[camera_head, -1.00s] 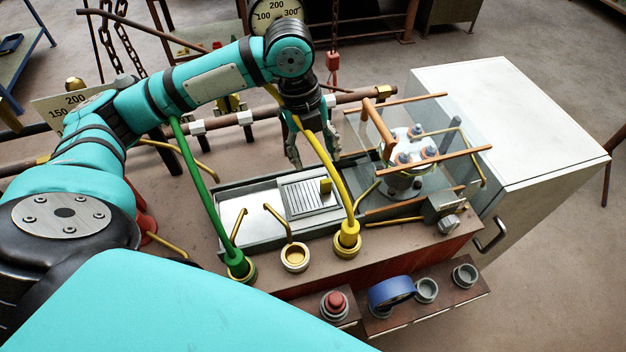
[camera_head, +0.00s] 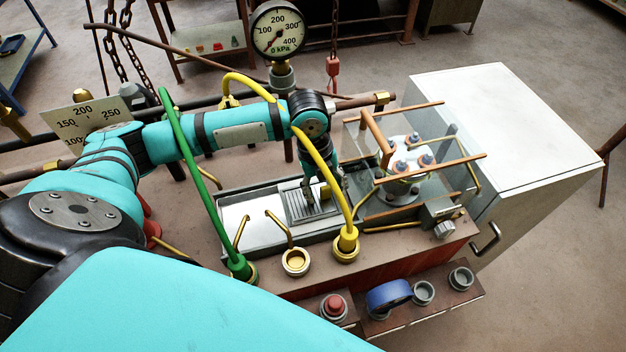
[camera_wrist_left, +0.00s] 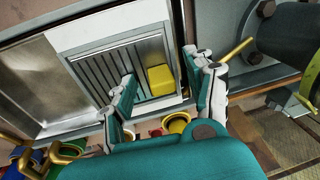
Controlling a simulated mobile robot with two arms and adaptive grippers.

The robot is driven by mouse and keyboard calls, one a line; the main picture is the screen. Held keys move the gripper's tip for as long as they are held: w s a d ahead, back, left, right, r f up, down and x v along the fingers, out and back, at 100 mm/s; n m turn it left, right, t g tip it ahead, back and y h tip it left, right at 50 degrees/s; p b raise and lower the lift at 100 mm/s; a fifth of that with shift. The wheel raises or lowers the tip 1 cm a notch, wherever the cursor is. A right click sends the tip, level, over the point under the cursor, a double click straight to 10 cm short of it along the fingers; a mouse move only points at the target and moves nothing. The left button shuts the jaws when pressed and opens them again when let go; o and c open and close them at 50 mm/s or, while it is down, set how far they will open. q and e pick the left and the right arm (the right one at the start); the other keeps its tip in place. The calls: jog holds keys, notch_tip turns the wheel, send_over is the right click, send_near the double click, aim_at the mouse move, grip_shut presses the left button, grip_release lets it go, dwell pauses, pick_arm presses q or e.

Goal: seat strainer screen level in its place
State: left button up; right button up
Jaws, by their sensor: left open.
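The strainer screen (camera_head: 298,210) is a grey slotted plate in the pale metal tray in the head view. It also shows in the left wrist view (camera_wrist_left: 97,77), with a yellow block-shaped grip (camera_wrist_left: 160,80) near one edge. I cannot tell whether the screen sits fully level. My left gripper (camera_head: 326,195) points down over the screen. In the left wrist view its fingers (camera_wrist_left: 165,92) are open, one to each side of the yellow grip, with no clear contact. In the head view the fingers and the yellow hose partly hide the grip. My right gripper is out of view.
A yellow hose (camera_head: 329,172) arches close to my left gripper, and a green hose (camera_head: 193,160) rises left of the tray. A clear-walled box with copper rails (camera_head: 430,165) stands to the right. Bent yellow rods (camera_head: 279,226) stand at the tray's front edge.

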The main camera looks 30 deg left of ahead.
pick_arm(q)
grip_shut()
dwell(0.3)
